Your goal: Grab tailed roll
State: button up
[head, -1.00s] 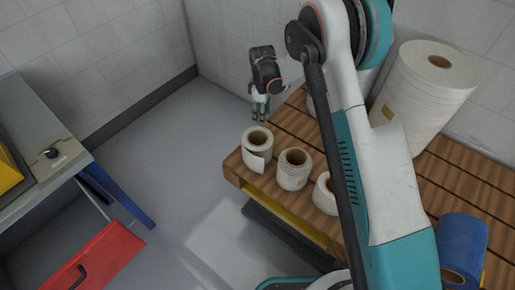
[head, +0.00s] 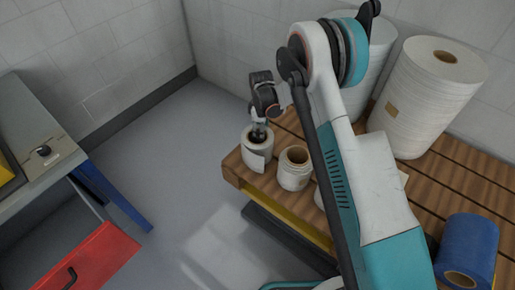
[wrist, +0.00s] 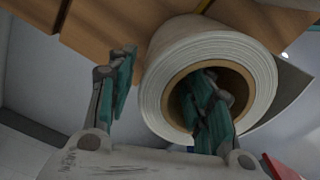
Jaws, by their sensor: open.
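The tailed roll (head: 249,147) stands upright on the near left corner of the wooden pallet, its loose tail (head: 257,162) hanging down the front. My gripper (head: 258,134) is over it, pointing down. In the wrist view the white roll (wrist: 225,48) fills the middle, with its brown core facing the camera. My gripper (wrist: 165,74) is open there. One finger reaches into the core and the other is outside the roll, so the roll's wall lies between them. Contact cannot be told. A grey flap of the tail (wrist: 287,88) sticks out at right.
A second small roll (head: 294,172) stands close to the right. Larger white rolls (head: 426,98) and a blue roll (head: 467,246) are on the pallet (head: 465,185). My arm hides part of the pallet. Open floor lies left, with a red box (head: 95,262) and grey table (head: 40,165).

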jog(key=shift+r, duration=0.1)
grip_shut()
jog(key=shift+r, duration=0.1)
